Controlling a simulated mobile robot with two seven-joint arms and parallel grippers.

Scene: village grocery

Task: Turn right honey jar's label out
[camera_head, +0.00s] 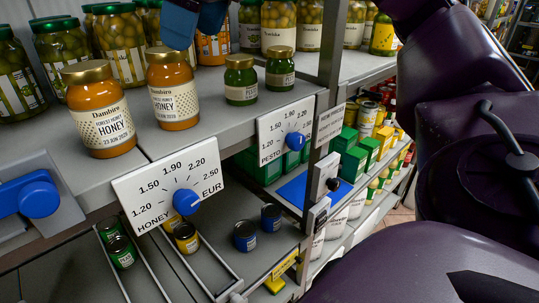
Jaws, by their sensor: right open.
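The right honey jar (165,82) stands upright near the shelf's front edge, with orange contents and a gold lid. Its cream label shows on the front, its text readable and set toward the jar's right side. The left honey jar (90,100) stands beside it, its label facing front. My right gripper (195,20) shows as two blue fingers at the top edge, open, just above and behind the right jar's lid. I see nothing held between them; the rest of the gripper is cut off.
Two green pesto jars (240,80) stand to the right, and several olive and pickle jars (120,42) crowd behind. Price dial cards, HONEY (150,202) and PESTO (268,140), front the shelf. A blue knob (40,200) is at left. Bare shelf (208,140) lies right of the honey.

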